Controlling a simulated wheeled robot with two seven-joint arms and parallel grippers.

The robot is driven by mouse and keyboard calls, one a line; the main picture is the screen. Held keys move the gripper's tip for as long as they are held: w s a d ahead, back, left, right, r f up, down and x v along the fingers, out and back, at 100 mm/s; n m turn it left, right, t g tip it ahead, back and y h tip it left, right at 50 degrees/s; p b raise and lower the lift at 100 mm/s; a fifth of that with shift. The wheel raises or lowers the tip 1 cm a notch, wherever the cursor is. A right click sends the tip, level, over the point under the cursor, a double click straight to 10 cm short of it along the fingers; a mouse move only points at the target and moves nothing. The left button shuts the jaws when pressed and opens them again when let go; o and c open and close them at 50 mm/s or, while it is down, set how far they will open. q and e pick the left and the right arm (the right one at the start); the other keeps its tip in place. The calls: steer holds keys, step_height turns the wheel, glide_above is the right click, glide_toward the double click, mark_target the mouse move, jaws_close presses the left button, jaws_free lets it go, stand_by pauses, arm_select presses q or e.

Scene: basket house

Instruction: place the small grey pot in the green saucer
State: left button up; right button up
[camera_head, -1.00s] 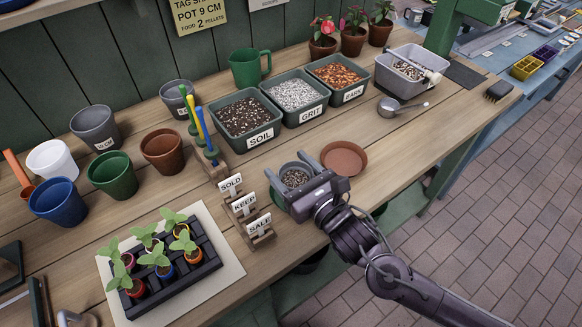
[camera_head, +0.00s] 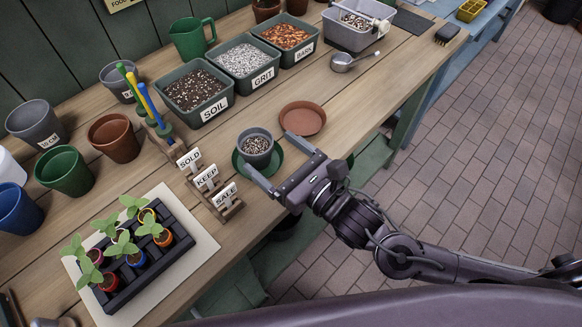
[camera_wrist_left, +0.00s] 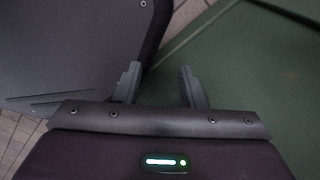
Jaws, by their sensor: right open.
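The small grey pot (camera_head: 256,142), filled with a speckled mix, stands upright in the head view. It appears to sit inside the green saucer (camera_head: 273,167), whose rim shows around the pot's foot. My right gripper (camera_head: 269,152) is open and empty on the near right side of the pot. Its fingertips are spread at the saucer's edge; whether one touches the saucer I cannot tell. My left gripper (camera_wrist_left: 158,76) shows only in the left wrist view, with its fingers apart and nothing between them, near a green surface.
A terracotta saucer (camera_head: 302,118) lies just behind the right gripper. The SOLD, KEEP and SALE signs (camera_head: 207,180) stand left of the green saucer. Soil, grit and bark tubs (camera_head: 198,97) are behind. A seedling tray (camera_head: 130,262) is at front left. Bare bench lies right of the terracotta saucer.

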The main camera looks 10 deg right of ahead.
steer(key=shift+v, duration=2.15)
